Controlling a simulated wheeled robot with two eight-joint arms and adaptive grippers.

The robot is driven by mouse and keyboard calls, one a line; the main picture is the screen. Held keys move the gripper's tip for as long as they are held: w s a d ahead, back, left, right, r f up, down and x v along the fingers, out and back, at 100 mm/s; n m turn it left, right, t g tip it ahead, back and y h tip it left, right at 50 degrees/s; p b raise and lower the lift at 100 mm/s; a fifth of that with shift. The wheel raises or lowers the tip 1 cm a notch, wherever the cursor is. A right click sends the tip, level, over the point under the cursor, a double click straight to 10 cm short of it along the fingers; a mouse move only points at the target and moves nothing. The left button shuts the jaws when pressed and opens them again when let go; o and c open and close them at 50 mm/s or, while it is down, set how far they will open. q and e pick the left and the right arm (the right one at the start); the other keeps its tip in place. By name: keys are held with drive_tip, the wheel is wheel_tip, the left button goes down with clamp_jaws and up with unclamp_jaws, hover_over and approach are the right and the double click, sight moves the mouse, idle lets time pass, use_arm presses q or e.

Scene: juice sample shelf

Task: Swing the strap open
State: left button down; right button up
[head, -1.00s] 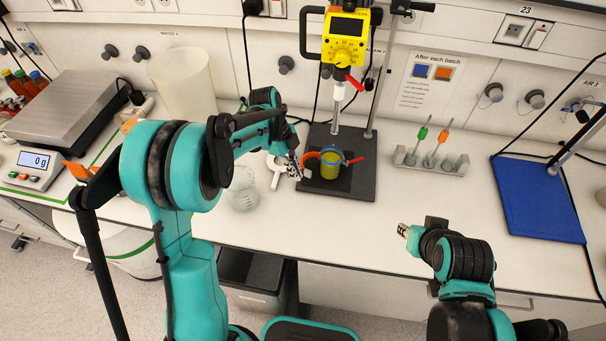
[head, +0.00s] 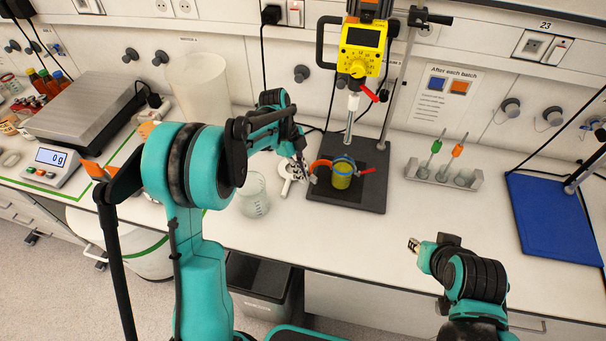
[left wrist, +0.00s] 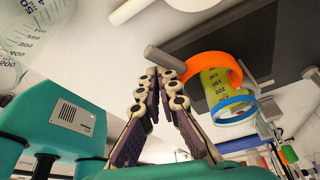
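The orange strap (head: 319,163) curves out to the left of the yellow-filled beaker (head: 341,178), standing away from its left side. In the left wrist view the strap (left wrist: 207,62) ends in a grey handle (left wrist: 165,58). A blue ring (left wrist: 235,107) circles the beaker. My left gripper (head: 303,171) is just left of the strap. In the wrist view its fingertips (left wrist: 160,75) are close together, just short of the handle, with nothing seen between them; contact cannot be told. My right gripper (head: 413,245) is over the bench's front, far from the strap; its fingers are too small to read.
The dark stand base (head: 370,195) carries the beaker under a yellow stirrer (head: 361,47). A glass beaker (head: 254,198) and a white funnel-like piece (head: 288,172) are left of the gripper. A tube rack (head: 443,177) is right. The bench front is clear.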

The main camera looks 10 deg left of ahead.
use_arm(q)
drive_tip(key=shift+w+a, duration=0.1)
drive_tip(key=shift+a, duration=0.15)
drive_tip(key=v, duration=1.2)
drive_tip(key=s+f+n+t+y+b, duration=0.1)
drive_tip(key=s+f+n+t+b, duration=0.2)
drive_tip(key=s+n, duration=0.7)
drive_tip(key=s+d+f+n+t+y+b, duration=0.1)
drive_tip(key=s+f+n+t+y+b, duration=0.1)
drive_tip(key=s+n, duration=0.9)
wheel_tip(320, 180, down, 2)
drive_tip(key=s+t+b, duration=0.1)
drive_tip(key=t, duration=0.2)
drive_tip(key=shift+d+n+y, duration=0.15)
drive_tip(key=shift+n+y, duration=0.15)
